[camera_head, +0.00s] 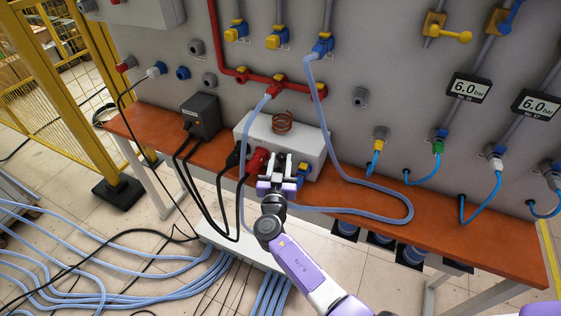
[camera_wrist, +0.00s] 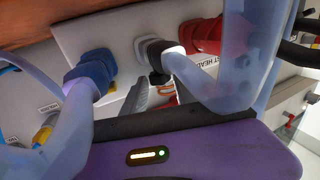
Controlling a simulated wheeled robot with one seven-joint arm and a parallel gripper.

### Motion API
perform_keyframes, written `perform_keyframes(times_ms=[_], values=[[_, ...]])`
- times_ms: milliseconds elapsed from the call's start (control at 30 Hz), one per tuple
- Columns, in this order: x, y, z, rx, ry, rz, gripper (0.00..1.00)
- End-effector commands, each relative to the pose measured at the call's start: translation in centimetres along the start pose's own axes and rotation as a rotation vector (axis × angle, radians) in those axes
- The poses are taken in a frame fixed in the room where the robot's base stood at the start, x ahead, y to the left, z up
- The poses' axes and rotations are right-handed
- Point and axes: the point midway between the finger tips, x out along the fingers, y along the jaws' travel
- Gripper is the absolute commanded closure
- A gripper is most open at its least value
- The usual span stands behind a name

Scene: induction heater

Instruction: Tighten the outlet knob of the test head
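The test head is a pale grey box (camera_head: 308,142) with a copper coil (camera_head: 282,122) on top. Its front carries a red fitting (camera_head: 257,161) and, further right, a blue fitting (camera_head: 303,168). My gripper (camera_head: 282,161) is at the box's front between them, its fingers pointing at the face. In the wrist view the blue fitting (camera_wrist: 92,72) is left, the red fitting (camera_wrist: 203,34) right, and a dark fitting with a pale collar (camera_wrist: 153,50) lies between. A grey finger (camera_wrist: 138,97) shows close below that. A hose covers part of the view. I cannot tell which fitting is the outlet knob.
A pale blue hose (camera_head: 390,217) loops over the orange bench (camera_head: 450,236). A black box (camera_head: 201,116) with dark cables stands left of the test head. The wall panel (camera_head: 370,60) holds pipes and valves. Hoses (camera_head: 90,285) cover the left floor.

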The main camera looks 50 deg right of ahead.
Motion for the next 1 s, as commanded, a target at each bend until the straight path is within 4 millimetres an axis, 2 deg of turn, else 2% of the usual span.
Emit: perform_keyframes(times_ms=[33, 133, 167, 567, 1000], values=[[-0.01, 0.0, 0.0, 0.0, 0.0, 0.0, 0.77], [-0.02, 0.0, 0.0, 0.0, 0.0, 0.0, 0.97], [-0.02, 0.0, 0.0, 0.0, 0.0, 0.0, 1.0], [-0.05, -0.14, 0.47, 0.001, 0.001, 0.034, 1.0], [0.04, -0.65, 0.95, 0.004, 0.002, 0.227, 1.0]])
